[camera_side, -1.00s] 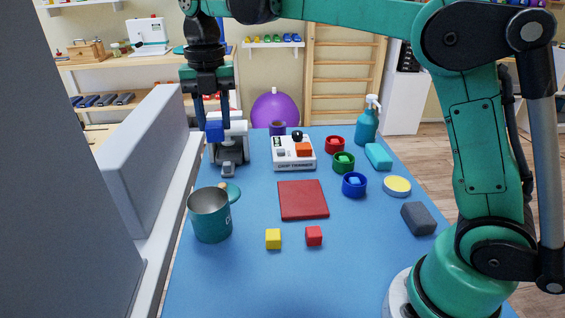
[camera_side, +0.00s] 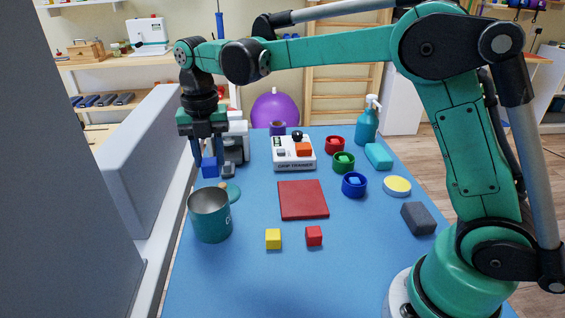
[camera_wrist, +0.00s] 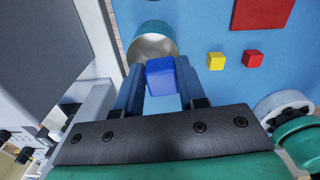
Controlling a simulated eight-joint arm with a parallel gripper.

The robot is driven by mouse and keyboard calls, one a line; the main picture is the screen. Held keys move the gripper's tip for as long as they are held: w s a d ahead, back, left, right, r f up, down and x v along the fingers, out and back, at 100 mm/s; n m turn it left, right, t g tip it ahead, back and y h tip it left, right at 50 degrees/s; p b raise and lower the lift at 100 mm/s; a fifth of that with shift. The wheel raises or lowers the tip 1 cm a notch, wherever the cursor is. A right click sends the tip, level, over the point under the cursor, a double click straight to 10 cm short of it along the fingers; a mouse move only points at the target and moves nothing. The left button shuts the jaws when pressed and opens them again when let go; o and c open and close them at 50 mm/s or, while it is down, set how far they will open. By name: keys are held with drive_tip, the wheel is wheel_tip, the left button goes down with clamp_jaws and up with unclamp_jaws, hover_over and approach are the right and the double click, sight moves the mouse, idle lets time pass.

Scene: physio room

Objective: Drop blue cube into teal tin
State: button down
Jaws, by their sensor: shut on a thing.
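The blue cube (camera_side: 209,167) is held between the fingertips of my gripper (camera_side: 208,160). The cube also shows in the wrist view (camera_wrist: 161,77), gripped between the two fingers. The teal tin (camera_side: 211,216) stands upright on the blue table at the left front, with its open mouth up. In the side view the cube is above and behind the tin, apart from it. In the wrist view the tin (camera_wrist: 152,32) shows just beyond the cube, which hides part of its mouth.
A yellow cube (camera_side: 273,239) and a red cube (camera_side: 314,236) lie right of the tin. A red square mat (camera_side: 303,199) lies behind them. The grip trainer box (camera_side: 294,154) stands farther back. A grey panel (camera_side: 150,160) rises along the left edge.

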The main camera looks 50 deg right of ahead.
sight(214, 158)
drive_tip(key=shift+c, duration=2.1)
unclamp_jaws()
drive_tip(key=shift+r, duration=2.85)
drive_tip(key=shift+s+d+r+m, duration=0.2)
drive_tip(key=shift+s+m, duration=0.15)
drive_tip(key=shift+m, duration=0.35)
drive_tip(key=s+d+f+m+t, duration=0.2)
drive_tip(key=s+m, duration=0.5)
drive_tip(key=m, duration=0.6)
drive_tip(key=s+d+f+m+t, duration=0.3)
drive_tip(key=s+f+m+t, duration=0.1)
drive_tip(key=m, duration=0.9)
drive_tip(key=s+t, duration=0.1)
drive_tip(key=s, duration=0.1)
drive_tip(key=shift+s+m, duration=0.3)
drive_tip(key=shift+s, duration=0.05)
